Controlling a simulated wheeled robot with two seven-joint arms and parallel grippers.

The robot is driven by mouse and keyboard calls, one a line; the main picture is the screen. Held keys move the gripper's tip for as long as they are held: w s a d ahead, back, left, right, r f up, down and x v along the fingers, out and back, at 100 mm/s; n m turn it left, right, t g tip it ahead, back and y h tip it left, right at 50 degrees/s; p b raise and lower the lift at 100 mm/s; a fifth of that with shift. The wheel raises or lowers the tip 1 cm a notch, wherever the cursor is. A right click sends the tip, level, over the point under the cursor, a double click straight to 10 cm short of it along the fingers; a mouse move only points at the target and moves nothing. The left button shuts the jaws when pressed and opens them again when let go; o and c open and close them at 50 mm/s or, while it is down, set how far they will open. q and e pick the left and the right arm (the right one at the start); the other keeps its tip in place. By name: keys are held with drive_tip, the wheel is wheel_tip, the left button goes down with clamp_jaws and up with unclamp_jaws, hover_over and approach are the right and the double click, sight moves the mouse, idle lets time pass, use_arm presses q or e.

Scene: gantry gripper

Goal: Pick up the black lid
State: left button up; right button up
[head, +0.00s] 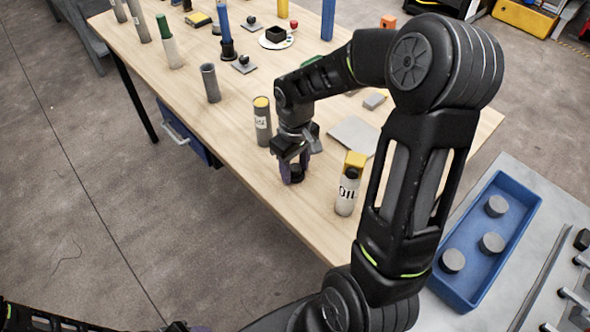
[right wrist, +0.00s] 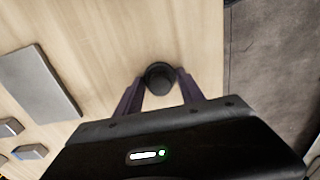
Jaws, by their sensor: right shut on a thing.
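The black lid (head: 293,179) is a small dark round piece low over the wooden table, near its front edge. My right gripper (head: 294,173) points down at it, with its purple fingers on either side. In the right wrist view the lid (right wrist: 160,76) sits between the two fingertips (right wrist: 159,84), and the gripper is shut on it. I cannot tell whether the lid touches the tabletop. Of my left arm, only a dark part shows at the bottom left, with a sliver of the gripper (head: 190,328) at the bottom edge; its jaws cannot be made out.
A grey bottle with a yellow top (head: 262,121) stands left of the gripper, and a white yellow-topped bottle (head: 347,190) stands right. A flat grey plate (head: 353,136) lies behind. A blue tray (head: 519,221) with grey round pieces is at right. Several tools stand farther back.

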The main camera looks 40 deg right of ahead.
sight(295, 167)
drive_tip(key=shift+r, duration=0.1)
wheel_tip(295, 167, up, 10)
drive_tip(key=shift+f+b, duration=0.1)
drive_tip(key=shift+b, duration=0.35)
use_arm(q)
drive_tip(key=shift+f, duration=0.4)
drive_tip(key=shift+w+r, duration=0.1)
